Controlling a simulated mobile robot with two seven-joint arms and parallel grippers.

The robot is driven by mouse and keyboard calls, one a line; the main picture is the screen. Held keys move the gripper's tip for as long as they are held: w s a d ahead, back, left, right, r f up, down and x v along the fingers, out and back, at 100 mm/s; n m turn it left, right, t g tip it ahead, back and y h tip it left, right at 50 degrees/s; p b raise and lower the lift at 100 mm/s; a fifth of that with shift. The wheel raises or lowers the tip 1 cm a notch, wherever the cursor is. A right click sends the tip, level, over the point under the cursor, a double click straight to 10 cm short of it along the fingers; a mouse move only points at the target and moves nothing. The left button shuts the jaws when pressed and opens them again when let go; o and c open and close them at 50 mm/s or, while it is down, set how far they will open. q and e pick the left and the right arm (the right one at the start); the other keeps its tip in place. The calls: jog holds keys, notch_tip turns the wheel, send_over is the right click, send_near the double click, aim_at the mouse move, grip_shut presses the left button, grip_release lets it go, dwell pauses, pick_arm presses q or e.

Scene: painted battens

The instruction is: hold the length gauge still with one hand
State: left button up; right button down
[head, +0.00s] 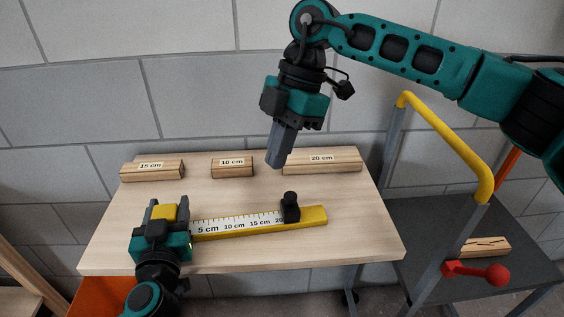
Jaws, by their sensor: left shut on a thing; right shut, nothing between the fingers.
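The length gauge (255,230) is a yellow bar with a white scale marked in cm. It lies on the light wooden table (340,242), with a black slider (290,208) near the 20 cm end. My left gripper (167,207) is shut on the gauge's yellow left end block. My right gripper (279,152) is shut and empty, pointing down above the back middle of the table, apart from the gauge. Three wooden battens lie along the back: one labelled 15 cm (152,171), one 10 cm (232,167), and one 20 cm (322,161).
A grey cart (520,235) with a yellow handle (450,140) stands at the right. It carries a wooden piece (486,246), and a red knob (497,274) is in front. An orange bin (88,297) is below the table at left. The table's right front is clear.

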aim_at(289, 197)
notch_tip(289, 197, down, 9)
jog(key=shift+s+a+r, duration=0.1)
jog(key=shift+a+r, duration=0.05)
jog(key=shift+r, duration=0.05)
jog(key=shift+w+d+f, duration=0.15)
jog(key=shift+w+d, duration=0.2)
jog(key=shift+d, duration=0.2)
jog(key=shift+w+d, duration=0.2)
jog(key=shift+d, duration=0.45)
jog(key=shift+a, duration=0.1)
